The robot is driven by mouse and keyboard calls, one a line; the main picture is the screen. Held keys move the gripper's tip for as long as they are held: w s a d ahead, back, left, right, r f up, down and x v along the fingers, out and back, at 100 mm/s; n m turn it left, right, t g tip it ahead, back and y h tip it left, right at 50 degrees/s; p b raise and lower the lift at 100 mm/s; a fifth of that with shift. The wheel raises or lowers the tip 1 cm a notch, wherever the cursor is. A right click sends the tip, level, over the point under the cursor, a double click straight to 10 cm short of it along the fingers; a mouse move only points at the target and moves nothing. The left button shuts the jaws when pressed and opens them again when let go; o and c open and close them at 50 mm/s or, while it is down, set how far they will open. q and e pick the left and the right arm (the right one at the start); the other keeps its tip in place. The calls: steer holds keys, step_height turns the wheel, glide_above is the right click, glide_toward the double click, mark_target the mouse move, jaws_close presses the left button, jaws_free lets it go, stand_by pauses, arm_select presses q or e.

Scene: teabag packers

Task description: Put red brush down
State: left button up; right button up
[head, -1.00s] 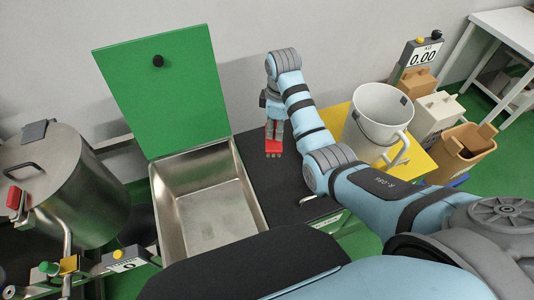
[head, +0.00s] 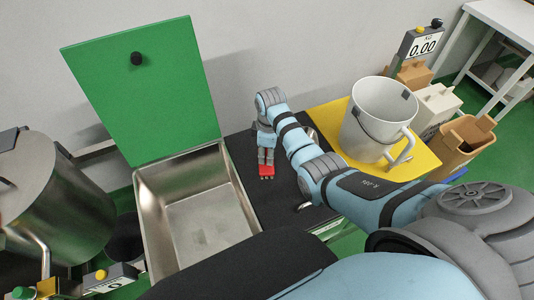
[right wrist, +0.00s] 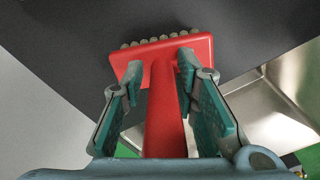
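The red brush (head: 266,171) is at my right gripper (head: 266,155), over the black surface (head: 290,205) beside the steel basin. In the right wrist view, its red head (right wrist: 200,46) with a row of pale bristles lies past the fingertips, and its handle (right wrist: 166,115) runs back between the fingers. My right gripper (right wrist: 162,75) is shut on the handle close to the head. I cannot tell whether the bristles touch the black surface. My left gripper is not in view.
The open steel basin (head: 142,212) with a raised green lid (head: 150,90) is left of the brush. A metal drum (head: 60,210) stands far left. A white bucket (head: 375,120) on a yellow surface (head: 425,160) and a scale display (head: 423,46) are right.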

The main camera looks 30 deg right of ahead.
steer(key=shift+o, duration=0.3)
steer(key=shift+s+a+r, duration=0.1)
steer(key=shift+s+r, duration=0.05)
steer(key=shift+r, duration=0.15)
steer(key=r+p, duration=0.1)
steer(key=r, duration=0.4)
steer(key=r+p, duration=0.1)
steer(key=r, duration=0.4)
steer(key=shift+d+r, duration=0.2)
steer(key=shift+r, duration=0.2)
steer(key=shift+s+r, duration=0.15)
steer(key=shift+r, duration=0.35)
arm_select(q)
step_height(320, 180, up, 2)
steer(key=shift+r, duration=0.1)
arm_select(e)
steer(key=shift+f, duration=0.1)
